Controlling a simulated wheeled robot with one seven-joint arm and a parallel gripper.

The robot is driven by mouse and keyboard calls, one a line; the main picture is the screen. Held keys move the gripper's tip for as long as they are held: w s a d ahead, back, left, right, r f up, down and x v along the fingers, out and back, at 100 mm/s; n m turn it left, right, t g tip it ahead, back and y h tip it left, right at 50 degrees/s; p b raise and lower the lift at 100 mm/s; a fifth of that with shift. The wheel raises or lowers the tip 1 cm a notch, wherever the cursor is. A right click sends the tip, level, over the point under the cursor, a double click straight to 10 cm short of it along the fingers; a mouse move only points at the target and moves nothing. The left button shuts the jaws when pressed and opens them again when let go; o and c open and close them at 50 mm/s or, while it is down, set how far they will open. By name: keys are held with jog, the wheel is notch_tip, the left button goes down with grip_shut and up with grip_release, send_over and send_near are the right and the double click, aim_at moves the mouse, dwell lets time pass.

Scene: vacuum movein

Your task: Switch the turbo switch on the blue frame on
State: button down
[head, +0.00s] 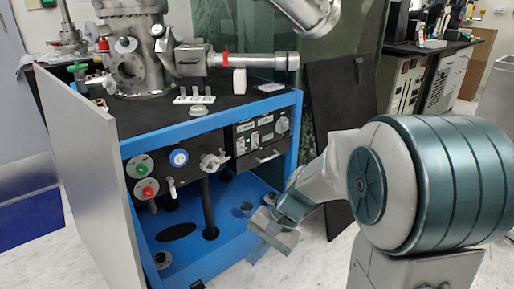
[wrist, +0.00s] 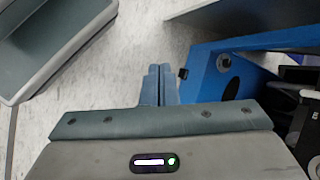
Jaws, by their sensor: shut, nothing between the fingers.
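The blue frame (head: 293,135) stands in the middle of the head view and carries black control panels on its front. The right panel (head: 262,136) has small labelled switches and a knob; which one is the turbo switch, and its position, is too small to tell. My gripper (head: 262,240) is low, in front of the frame's lower right part and below the panels. In the wrist view its fingers (wrist: 159,82) are together and empty, beside the blue frame (wrist: 206,80).
A grey door panel (head: 80,165) stands open at the frame's left. Metal vacuum equipment (head: 130,65) sits on the black top. A dark board (head: 335,110) leans behind at the right. Pale floor (wrist: 130,35) is clear around my fingers.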

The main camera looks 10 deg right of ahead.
jog(key=w+a+r+m+t+y+p, duration=0.1)
jog(key=w+a+r+m+y+p, duration=0.15)
jog(key=w+m+y, duration=0.45)
jog(key=m+t+h+p, duration=0.2)
jog(key=m+t+p, duration=0.5)
jog(key=m+t, duration=1)
send_near(258, 146)
notch_tip(258, 146, down, 3)
jog(key=s+d, duration=0.1)
jog(key=s, duration=0.1)
jog(key=shift+w+r, duration=0.1)
jog(key=shift+w, duration=0.1)
jog(key=b+x, duration=0.2)
jog(key=x, duration=0.8)
jog(key=shift+d+b, duration=0.1)
jog(key=shift+b, duration=0.25)
jog(key=shift+d+r, duration=0.1)
jog(key=shift+d, duration=0.05)
